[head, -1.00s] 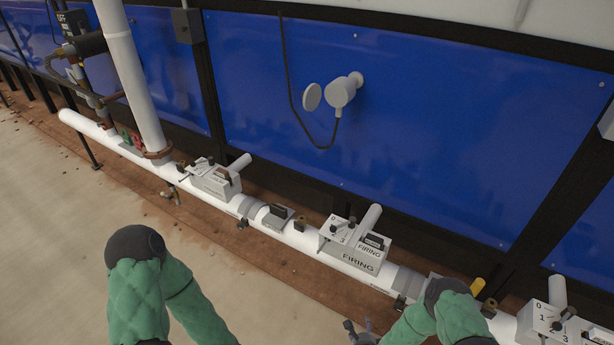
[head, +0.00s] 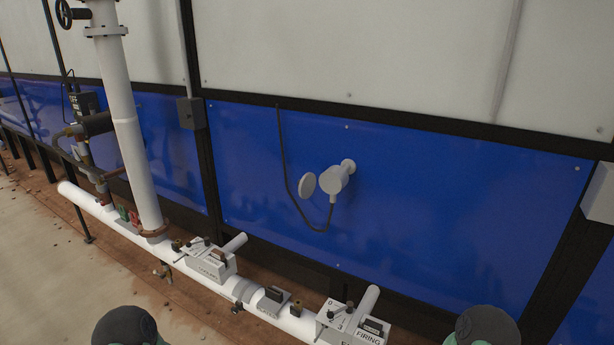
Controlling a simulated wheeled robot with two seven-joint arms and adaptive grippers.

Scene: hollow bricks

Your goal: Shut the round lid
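The round lid (head: 307,184) is a grey disc in the head view. It stands open to the left of a short grey cylindrical port (head: 336,179) that sticks out from the blue wall panel. A gap shows between most of the lid and the port's face; the hinge is too small to make out. Only the dark rounded tops of my two arms show at the bottom edge, one left and one right. Both grippers are out of the picture, and neither arm is near the lid.
A black cable (head: 284,160) hangs in a loop beside the lid and joins the port from below. A white horizontal pipe (head: 200,262) with control boxes, one marked FIRING (head: 350,322), runs below along the wall. A white vertical pipe (head: 128,130) stands at left.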

